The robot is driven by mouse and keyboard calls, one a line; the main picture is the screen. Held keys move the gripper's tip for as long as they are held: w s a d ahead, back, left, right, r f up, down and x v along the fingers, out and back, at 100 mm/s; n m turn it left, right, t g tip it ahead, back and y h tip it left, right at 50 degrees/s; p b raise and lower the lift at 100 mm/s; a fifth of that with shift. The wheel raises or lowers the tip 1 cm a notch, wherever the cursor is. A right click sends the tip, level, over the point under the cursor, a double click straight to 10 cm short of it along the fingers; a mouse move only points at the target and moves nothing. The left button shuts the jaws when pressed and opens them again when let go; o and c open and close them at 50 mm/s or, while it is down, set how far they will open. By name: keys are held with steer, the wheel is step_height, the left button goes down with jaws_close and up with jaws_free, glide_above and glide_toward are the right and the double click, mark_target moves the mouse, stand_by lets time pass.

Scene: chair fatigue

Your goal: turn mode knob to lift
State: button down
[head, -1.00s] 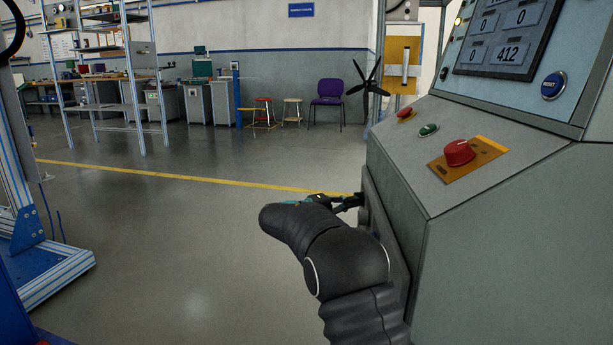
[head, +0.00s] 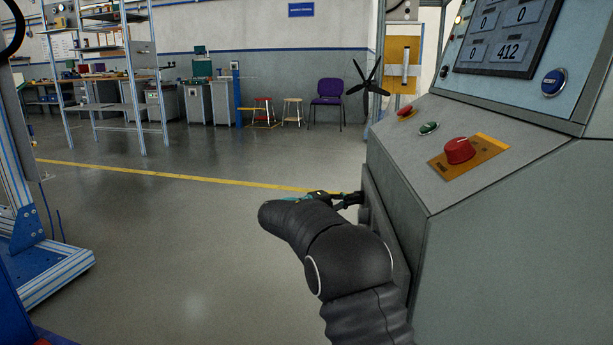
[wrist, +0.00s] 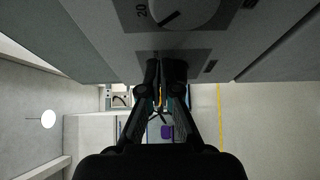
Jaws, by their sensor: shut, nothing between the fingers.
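In the wrist view a round grey dial (wrist: 182,8) with a dark pointer line sits at the top edge, cut off, with "20" printed beside it. A darker grey plate (wrist: 195,62) lies just below it, behind my fingertips. I cannot tell which of these is the mode knob, and no "lift" label is readable. My gripper (wrist: 166,64) is shut and empty, its fingertips over the darker plate and below the dial. In the head view my gripper (head: 348,200) is at the front face of the grey console (head: 500,250), mostly hidden behind my wrist.
The console's sloped top carries a red mushroom button (head: 459,150) on an orange plate, a green button (head: 429,128) and a smaller red button (head: 407,112). A blue button (head: 553,83) sits beside the screen (head: 508,38). Open floor (head: 170,240) lies to the left.

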steer(key=a+p, duration=0.2)
steer(key=a, duration=0.4)
steer(key=shift+w, duration=0.15)
stand_by(0.3)
